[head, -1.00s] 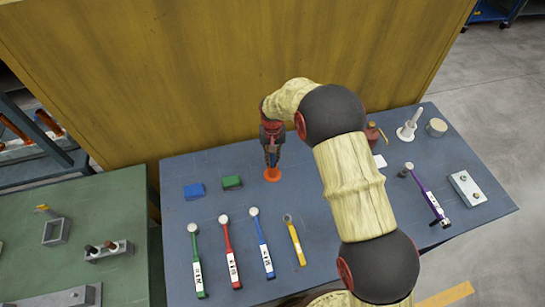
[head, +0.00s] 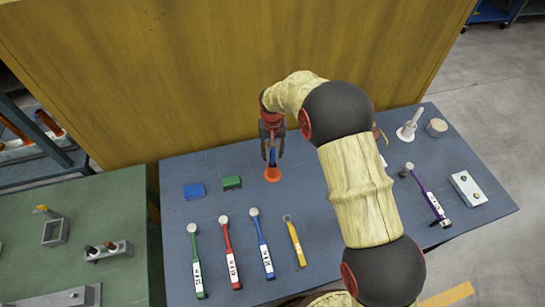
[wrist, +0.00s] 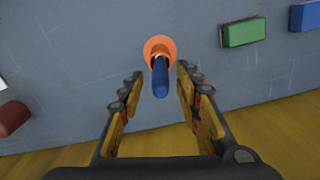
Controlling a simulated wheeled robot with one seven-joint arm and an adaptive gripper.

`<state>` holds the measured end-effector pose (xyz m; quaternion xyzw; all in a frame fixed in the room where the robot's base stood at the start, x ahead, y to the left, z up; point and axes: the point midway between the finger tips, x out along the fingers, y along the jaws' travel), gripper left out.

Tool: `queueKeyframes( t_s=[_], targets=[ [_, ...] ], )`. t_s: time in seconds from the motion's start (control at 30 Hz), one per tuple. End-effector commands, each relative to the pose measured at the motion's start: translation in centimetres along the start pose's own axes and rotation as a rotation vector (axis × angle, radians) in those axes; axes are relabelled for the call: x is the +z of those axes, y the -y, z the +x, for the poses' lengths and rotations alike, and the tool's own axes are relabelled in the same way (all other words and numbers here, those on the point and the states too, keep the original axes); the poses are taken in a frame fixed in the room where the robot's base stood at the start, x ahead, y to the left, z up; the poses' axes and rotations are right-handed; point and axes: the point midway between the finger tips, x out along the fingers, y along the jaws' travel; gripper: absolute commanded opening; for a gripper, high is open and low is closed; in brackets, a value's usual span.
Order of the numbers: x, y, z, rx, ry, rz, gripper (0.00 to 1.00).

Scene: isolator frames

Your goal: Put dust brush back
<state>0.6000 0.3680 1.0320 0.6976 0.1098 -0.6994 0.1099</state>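An upright blue handle (head: 272,157) stands in a round orange base (head: 272,175) near the back of the blue-grey table. I take it to be the dust brush in its holder; no bristles show. In the wrist view the blue handle (wrist: 160,77) points toward the camera, with the orange base (wrist: 158,44) behind it. My gripper (head: 272,160) is open over it, pointing down. In the wrist view my gripper's fingers (wrist: 159,85) are spread on both sides of the handle, with visible gaps.
A green block (head: 231,182) and a blue block (head: 194,191) lie to the left. Several long-handled tools, such as the yellow one (head: 294,240), lie in front. A purple tool (head: 430,192) and a white stand (head: 409,125) are right. A wooden panel (head: 200,80) rises behind.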

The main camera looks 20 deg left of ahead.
Motion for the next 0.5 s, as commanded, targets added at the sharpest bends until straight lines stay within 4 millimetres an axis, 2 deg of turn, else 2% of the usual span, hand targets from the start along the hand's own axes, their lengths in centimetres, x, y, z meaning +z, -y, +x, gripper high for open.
queueKeyframes(
  t_s=[0.03, 0.23, 0.4, 0.5],
  targets=[
    [-0.1, 0.0, -1.2, -0.001, -0.005, 0.000, 0.34],
    [-0.1, 0.0, -5.2, -0.001, -0.003, 0.000, 0.34],
    [0.0, 0.0, -7.5, 0.000, -0.002, 0.000, 0.34],
    [0.0, 0.0, -8.3, 0.000, 0.000, 0.000, 0.34]
  ],
)
